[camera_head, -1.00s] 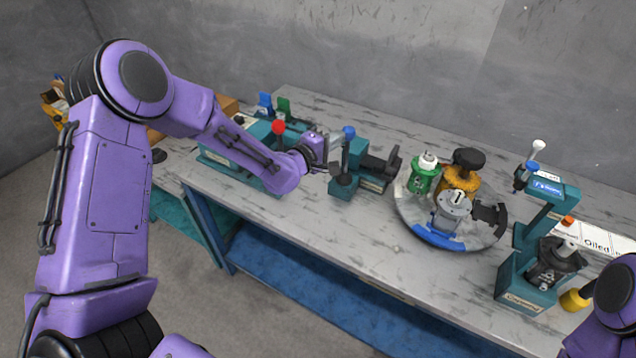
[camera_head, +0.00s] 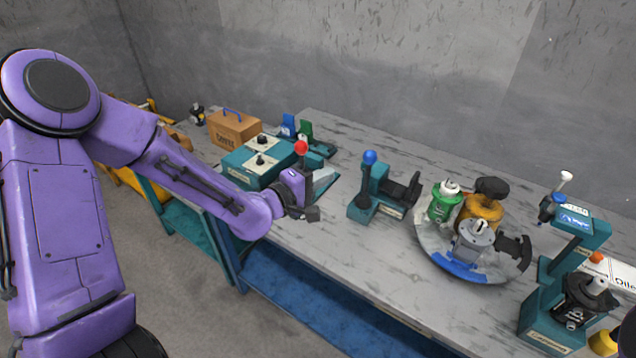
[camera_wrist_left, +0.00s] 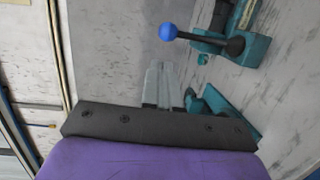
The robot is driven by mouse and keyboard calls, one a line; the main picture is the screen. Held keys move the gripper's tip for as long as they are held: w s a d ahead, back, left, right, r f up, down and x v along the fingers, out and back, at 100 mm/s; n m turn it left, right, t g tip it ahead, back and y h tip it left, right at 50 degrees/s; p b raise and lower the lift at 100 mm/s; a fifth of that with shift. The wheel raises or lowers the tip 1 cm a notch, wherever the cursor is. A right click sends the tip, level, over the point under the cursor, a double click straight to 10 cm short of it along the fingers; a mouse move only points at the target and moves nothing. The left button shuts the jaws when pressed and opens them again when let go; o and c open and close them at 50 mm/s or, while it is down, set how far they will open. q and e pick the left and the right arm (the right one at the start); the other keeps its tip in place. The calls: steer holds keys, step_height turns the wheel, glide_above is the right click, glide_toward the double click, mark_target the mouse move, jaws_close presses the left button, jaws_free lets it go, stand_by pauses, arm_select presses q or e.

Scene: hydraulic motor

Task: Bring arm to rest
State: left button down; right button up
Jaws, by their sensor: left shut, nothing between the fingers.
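My left gripper (camera_head: 326,182) is over the table's front left part, beside the teal control box (camera_head: 250,165) with the red ball knob (camera_head: 301,147). Its pale fingers are together and hold nothing; they also show in the left wrist view (camera_wrist_left: 163,84). The teal lever device with the blue ball knob (camera_head: 369,157) stands to the right, apart from the gripper. In the left wrist view its blue knob (camera_wrist_left: 168,32) lies beyond the fingertips. My right gripper is not in view.
A round tray (camera_head: 432,247) holds a green bottle (camera_head: 444,204), an orange-yellow part (camera_head: 480,212) and a grey motor part (camera_head: 474,240). A teal press (camera_head: 546,307) stands at the right. A brown box (camera_head: 234,127) is at the back left. The table's front middle is clear.

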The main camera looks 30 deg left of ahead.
arm_select(q)
steer(key=s+a+f+m+g+y+b, duration=0.1)
steer(key=s+a+f+m+g+y, duration=0.1)
steer(key=s+f, duration=0.35)
steer(key=s+a+f+m+g+y, duration=0.1)
steer(key=s+f+g+y, duration=0.15)
steer(key=f, duration=0.65)
steer(key=s+a+f+m+g+y+b, duration=0.1)
steer(key=s+a+f+m+g+y, duration=0.2)
steer(key=f, duration=0.4)
steer(key=s+d+f+m+g+b, duration=0.1)
steer(key=s+f+g, duration=0.1)
steer(key=s+f, duration=0.5)
steer(key=s+d+f+m+g, duration=0.1)
steer(key=s+f+g, duration=0.2)
steer(key=s+f, duration=0.5)
steer(key=s+y, duration=0.1)
steer(key=s, duration=0.6)
steer(key=shift+s+f+b, duration=0.15)
steer(key=shift+b, duration=0.2)
